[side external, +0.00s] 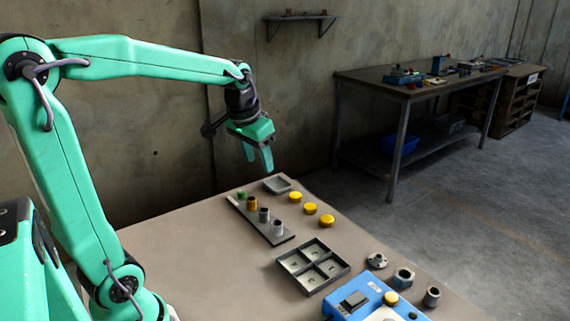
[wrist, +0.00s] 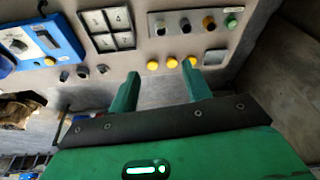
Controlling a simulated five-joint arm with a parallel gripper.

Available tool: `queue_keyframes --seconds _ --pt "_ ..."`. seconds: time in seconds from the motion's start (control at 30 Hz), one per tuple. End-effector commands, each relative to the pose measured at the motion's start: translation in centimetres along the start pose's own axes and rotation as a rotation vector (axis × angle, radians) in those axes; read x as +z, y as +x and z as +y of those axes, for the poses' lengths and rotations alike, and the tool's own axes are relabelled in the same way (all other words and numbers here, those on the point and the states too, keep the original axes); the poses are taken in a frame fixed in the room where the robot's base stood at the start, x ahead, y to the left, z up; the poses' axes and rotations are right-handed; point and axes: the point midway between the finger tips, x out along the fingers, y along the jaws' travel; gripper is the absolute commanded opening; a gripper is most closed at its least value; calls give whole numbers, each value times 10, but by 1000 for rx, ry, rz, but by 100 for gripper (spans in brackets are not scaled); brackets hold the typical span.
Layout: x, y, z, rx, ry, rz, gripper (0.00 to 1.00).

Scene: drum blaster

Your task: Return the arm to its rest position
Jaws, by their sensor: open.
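My arm is teal green and raised over the beige table (side external: 190,232). My gripper (side external: 258,170) hangs above the far end of the table in the side external view, clear of everything on it. Its two green fingers also show in the wrist view (wrist: 160,85), spread apart with nothing between them.
Several yellow round pieces (side external: 310,208), a small grey tray (side external: 277,184), a four-compartment tray (side external: 313,266) and a blue box (side external: 362,299) are on the table. Metal parts (side external: 403,278) lie near its right edge. A workbench (side external: 430,85) stands behind. The air around my gripper is free.

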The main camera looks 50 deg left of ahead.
Motion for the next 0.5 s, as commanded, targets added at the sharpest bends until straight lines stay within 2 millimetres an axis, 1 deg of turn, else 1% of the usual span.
queue_keyframes --seconds 0.03,0.2,0.5 --pt "8 -7 9 4 13 17 49" --pt "38 -21 32 19 44 64 49" --pt "93 -34 64 54 96 145 49"
